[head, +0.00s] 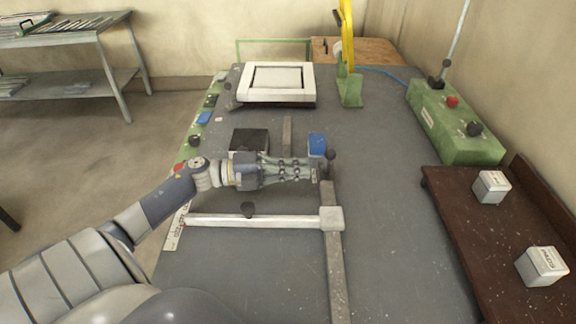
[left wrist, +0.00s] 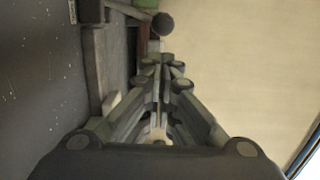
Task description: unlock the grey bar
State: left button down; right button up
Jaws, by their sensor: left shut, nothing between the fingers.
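A long grey bar (head: 338,275) runs front to back along the bench. A pale block (head: 331,218) sits on it, joined to a pale crossbar (head: 260,221). A dark round knob (head: 331,154) stands near the grey bar; in the left wrist view the knob (left wrist: 163,23) is just beyond my fingertips. My left gripper (head: 322,172) is shut and empty, next to the knob; I cannot tell if they touch. It also shows in the left wrist view (left wrist: 163,64). It hides part of the bar. My right gripper is not in view.
A blue block (head: 317,144) and a black box (head: 250,141) lie just behind my left gripper. A second dark knob (head: 249,208) is at the crossbar. A green control box (head: 455,125) stands at the right. The grey bench top (head: 395,220) right of the bar is clear.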

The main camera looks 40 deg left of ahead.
aim_at(328, 161)
pick_arm(q)
jog(key=shift+p+x, duration=0.5)
jog(key=shift+x, duration=2.2)
jog(key=shift+w+a+r+n+p, duration=0.15)
jog(key=shift+a+r+n+p, duration=0.05)
jog(key=shift+n+p, duration=0.15)
jog(key=shift+w+a+r+n+p, duration=0.15)
jog(key=shift+r+n+p, duration=0.1)
jog(key=shift+p, duration=0.05)
jog(key=w+a+r+n+p, duration=0.1)
jog(key=w+a+n+p, duration=0.1)
jog(key=n, duration=0.4)
jog(key=shift+w+a+r+g+p, duration=0.35)
jog(key=shift+w+a, duration=0.35)
jog(key=shift+w, duration=0.6)
jog(key=shift+s+a, duration=0.1)
